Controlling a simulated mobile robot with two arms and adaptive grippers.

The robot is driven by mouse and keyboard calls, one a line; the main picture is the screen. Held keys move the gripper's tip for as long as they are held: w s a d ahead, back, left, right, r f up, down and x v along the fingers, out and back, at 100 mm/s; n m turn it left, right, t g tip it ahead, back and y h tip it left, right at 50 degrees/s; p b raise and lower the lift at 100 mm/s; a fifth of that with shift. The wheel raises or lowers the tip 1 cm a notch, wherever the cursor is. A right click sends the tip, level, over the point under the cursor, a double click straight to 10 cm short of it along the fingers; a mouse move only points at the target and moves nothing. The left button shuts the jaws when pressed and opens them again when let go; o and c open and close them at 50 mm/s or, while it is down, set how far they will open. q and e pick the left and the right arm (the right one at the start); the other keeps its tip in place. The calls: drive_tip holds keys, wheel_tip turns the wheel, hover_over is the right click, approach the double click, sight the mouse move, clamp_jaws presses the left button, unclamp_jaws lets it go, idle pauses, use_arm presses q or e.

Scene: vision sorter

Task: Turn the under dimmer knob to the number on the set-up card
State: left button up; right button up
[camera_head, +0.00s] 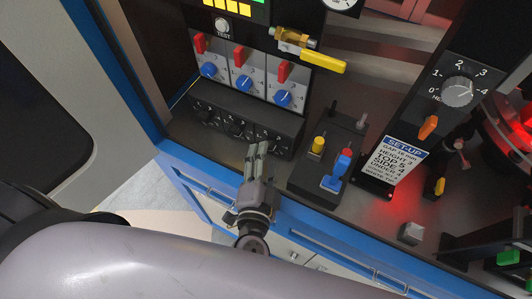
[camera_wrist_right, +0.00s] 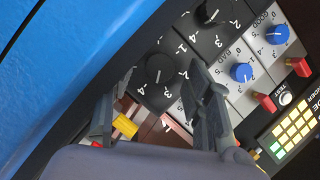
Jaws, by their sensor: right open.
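The dimmer box (camera_head: 232,120) is black, with a row of black knobs on its face below the blue-knob panels. Its right-hand knob (camera_head: 268,146) is partly behind my right gripper (camera_head: 257,152); I cannot read its label. In the right wrist view a black dimmer knob (camera_wrist_right: 160,68) with a white number scale shows just beyond and between my open fingers (camera_wrist_right: 150,88). A second black knob (camera_wrist_right: 212,12) sits at the top edge. The fingers appear apart from the knob. The set-up card (camera_head: 394,165) lists settings; its UNDER line is too small to read surely. My left gripper is out of view.
Right of the dimmer box stand a dark box with a yellow button (camera_head: 318,145) and a blue-and-red lever (camera_head: 338,170). A yellow-handled valve (camera_head: 322,62) sits above. A height dial (camera_head: 457,91) is at upper right. The blue cabinet edge (camera_head: 300,215) runs along the front.

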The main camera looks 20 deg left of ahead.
drive_tip(key=v, duration=1)
